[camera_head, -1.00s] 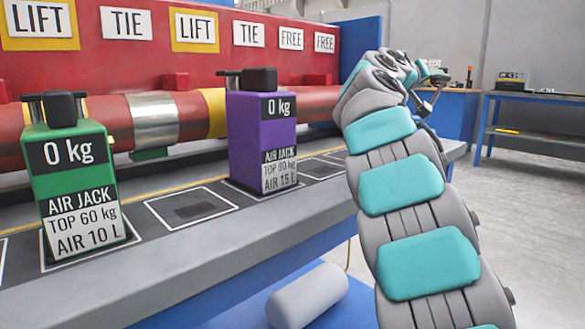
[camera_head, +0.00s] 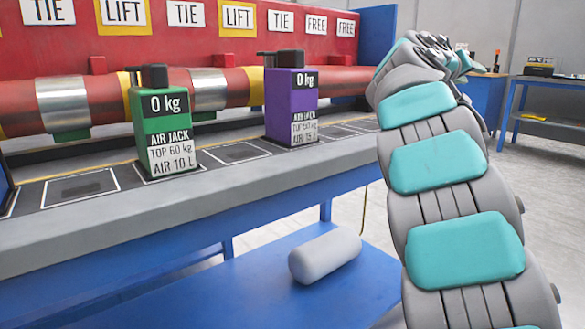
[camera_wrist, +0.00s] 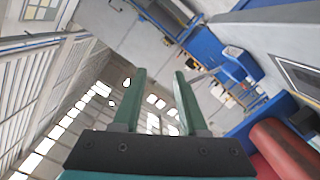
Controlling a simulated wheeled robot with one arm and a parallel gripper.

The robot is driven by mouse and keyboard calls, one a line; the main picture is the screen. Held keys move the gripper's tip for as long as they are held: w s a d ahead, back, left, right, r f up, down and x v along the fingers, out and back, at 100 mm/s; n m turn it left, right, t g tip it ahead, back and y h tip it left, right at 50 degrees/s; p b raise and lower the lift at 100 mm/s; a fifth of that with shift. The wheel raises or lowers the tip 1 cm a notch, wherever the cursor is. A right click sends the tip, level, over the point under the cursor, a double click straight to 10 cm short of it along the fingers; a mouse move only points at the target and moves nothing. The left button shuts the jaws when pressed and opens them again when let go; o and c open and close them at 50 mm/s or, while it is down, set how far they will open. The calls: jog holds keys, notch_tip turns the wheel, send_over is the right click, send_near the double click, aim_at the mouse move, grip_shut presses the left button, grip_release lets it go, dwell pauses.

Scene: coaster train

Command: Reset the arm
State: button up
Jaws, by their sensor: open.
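My arm, grey with teal pads, rises along the right side of the head view, and its far end is small and folded there. My gripper (camera_wrist: 159,103) shows in the wrist view with two green fingers apart and nothing between them. Beyond the fingers are the hall's walls, windows and floor. The green air jack (camera_head: 163,127) and the purple air jack (camera_head: 291,105) stand upright on the bench, to the left of my arm and apart from it. Both read 0 kg.
The grey bench (camera_head: 200,205) carries marked squares, some empty. A red pipe (camera_head: 110,100) runs behind the jacks, below a red panel with LIFT, TIE and FREE signs. A grey cylinder (camera_head: 326,255) lies on the blue lower shelf (camera_head: 260,285). A blue table (camera_head: 545,85) stands at the back right.

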jog(key=s+a+f+g+y, duration=0.3)
jog(key=s+a+f, duration=0.1)
jog(key=s+f, duration=0.7)
jog(key=s+a+f+n+g+y, duration=0.15)
jog(key=s+a+f+y, duration=0.25)
jog(key=s+f, duration=0.7)
jog(key=s+a+f+g+y, duration=0.3)
jog(key=s+a+f, duration=0.35)
jog(key=f, duration=0.75)
jog(key=s+a+f+n+g+y, duration=0.1)
jog(key=s+a+f+g+y, duration=0.1)
jog(key=s+a+f, duration=0.6)
jog(key=s+a+f+n+g+y, duration=0.1)
jog(key=s+a+f+g, duration=0.15)
jog(key=s, duration=0.85)
notch_tip(320, 180, up, 11)
jog(key=s+p, duration=0.1)
jog(key=p, duration=1.1)
jog(key=shift+s+d+r+y+p, duration=0.2)
jog(key=shift+y+p, duration=0.1)
jog(key=shift+p, duration=0.05)
